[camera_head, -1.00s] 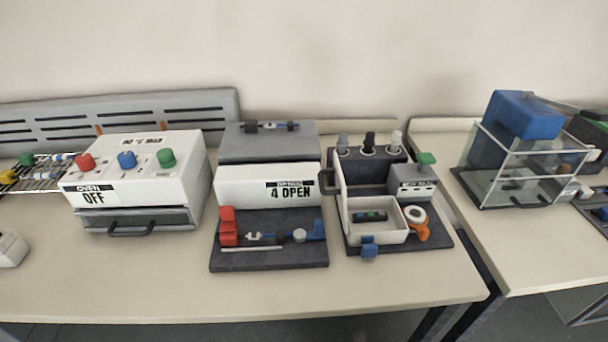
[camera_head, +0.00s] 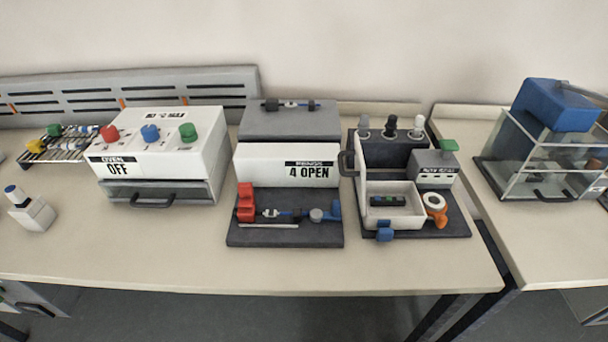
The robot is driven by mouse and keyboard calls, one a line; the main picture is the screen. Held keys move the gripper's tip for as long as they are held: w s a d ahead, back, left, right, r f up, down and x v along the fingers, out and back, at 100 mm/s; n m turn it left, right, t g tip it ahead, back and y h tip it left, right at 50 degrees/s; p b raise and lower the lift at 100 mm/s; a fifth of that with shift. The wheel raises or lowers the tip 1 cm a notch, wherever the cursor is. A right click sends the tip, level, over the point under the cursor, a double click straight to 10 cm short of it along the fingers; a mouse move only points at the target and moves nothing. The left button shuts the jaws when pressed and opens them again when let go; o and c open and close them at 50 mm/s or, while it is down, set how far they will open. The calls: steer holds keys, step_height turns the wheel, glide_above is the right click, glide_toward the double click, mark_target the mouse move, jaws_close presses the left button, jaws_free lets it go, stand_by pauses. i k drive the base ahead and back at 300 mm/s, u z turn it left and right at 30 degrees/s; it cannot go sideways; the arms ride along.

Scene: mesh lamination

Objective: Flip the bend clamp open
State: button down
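The station labelled "4 OPEN" (camera_head: 290,165) stands in the middle of the table; the small word above its label is hard to read. A red upright clamp-like part (camera_head: 245,203) is at the left of its dark front base (camera_head: 285,236). I cannot tell for sure that this is the bend clamp, or whether it is open or shut. A thin rod with dark and white parts (camera_head: 297,214) runs right from it to a blue block (camera_head: 336,208). A pale strip lies in front. My gripper is not in view.
The oven box (camera_head: 160,170), labelled "OFF", is at left. A clear case with a blue top (camera_head: 556,104) is farther right. The table's front strip (camera_head: 300,278) is bare.

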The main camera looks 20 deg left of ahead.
mark_target(246, 192)
steer(key=u, duration=1.05)
steer(key=k, duration=0.9)
steer(key=u, duration=0.75)
steer(key=i, duration=0.7)
